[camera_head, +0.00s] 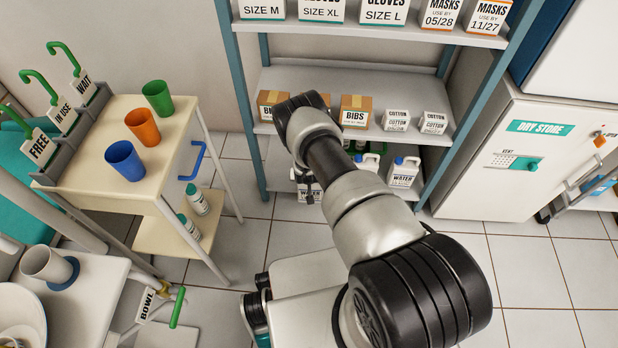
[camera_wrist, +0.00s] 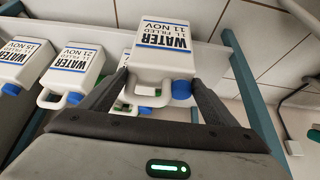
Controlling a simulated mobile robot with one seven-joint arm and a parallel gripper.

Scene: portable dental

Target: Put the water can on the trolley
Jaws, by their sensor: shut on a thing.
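A white water can (camera_wrist: 165,45) with a blue cap and a label reading 11 NOV is between the two dark fingers of my gripper (camera_wrist: 160,85) in the wrist view. The gripper is shut on it. In the head view, my gripper (camera_head: 309,182) is at the lower part of the shelving rack, and the held can (camera_head: 306,194) is partly hidden by my arm. The trolley (camera_head: 108,120) is cream and stands at the left. Its top carries a green, an orange and a blue cup. Its lower shelf (camera_head: 160,238) holds small green-capped bottles.
Other water cans, (camera_wrist: 75,70) and (camera_wrist: 25,60) in the wrist view, stand beside the held one. The rack shelf (camera_head: 290,128) above holds boxes. The rack post (camera_head: 250,100) lies between cans and trolley. A blue handle (camera_head: 193,160) sticks out from the trolley. Tiled floor between is clear.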

